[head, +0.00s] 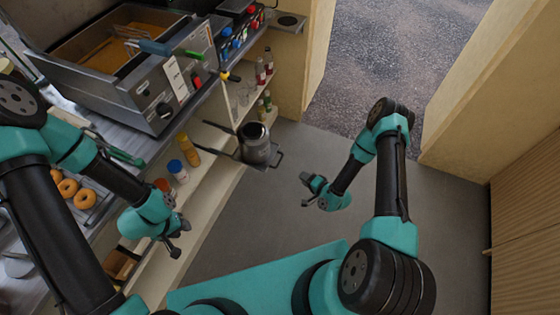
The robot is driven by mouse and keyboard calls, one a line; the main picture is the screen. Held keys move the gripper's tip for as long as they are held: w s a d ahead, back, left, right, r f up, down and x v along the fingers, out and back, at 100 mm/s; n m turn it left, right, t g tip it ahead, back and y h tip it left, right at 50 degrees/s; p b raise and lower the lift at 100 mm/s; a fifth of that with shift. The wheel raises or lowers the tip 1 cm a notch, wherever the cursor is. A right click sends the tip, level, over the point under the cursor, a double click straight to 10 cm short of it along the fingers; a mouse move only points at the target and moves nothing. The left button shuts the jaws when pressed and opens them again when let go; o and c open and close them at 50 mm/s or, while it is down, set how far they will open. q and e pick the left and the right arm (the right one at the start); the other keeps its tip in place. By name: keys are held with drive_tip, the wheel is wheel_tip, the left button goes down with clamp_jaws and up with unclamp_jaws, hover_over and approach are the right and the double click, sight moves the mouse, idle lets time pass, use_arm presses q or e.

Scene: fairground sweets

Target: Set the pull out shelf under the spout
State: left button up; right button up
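A steel pot (256,143) stands upright on a dark pull-out shelf (226,149) that sticks out from the counter front over the floor. The shelf's wire-like end (279,158) shows beyond the pot. A spout-like part with a yellow and black end (230,76) juts from the fryer's side, above and left of the pot in the picture. My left gripper (181,238) is open and empty, in front of the lower counter shelves. My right gripper (305,190) is open and empty above the floor, below and right of the pot in the picture, touching nothing.
The steel fryer (145,93) sits on the counter. Yellow (188,150) and blue-capped (178,171) bottles stand on a lower shelf. Doughnuts (83,198) lie at left. More bottles (261,70) stand behind the pot. The grey floor (232,232) is clear.

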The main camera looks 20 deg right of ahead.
sight(280, 160)
drive_tip(key=shift+s+d+f+m+t, duration=0.2)
drive_tip(key=shift+f+m+t, duration=0.25)
drive_tip(key=shift+m+t, duration=0.3)
drive_tip(key=shift+w, duration=0.15)
drive_tip(key=x, duration=1.7)
drive_tip(key=shift+a+r, duration=0.1)
drive_tip(key=shift+a, duration=0.15)
clamp_jaws()
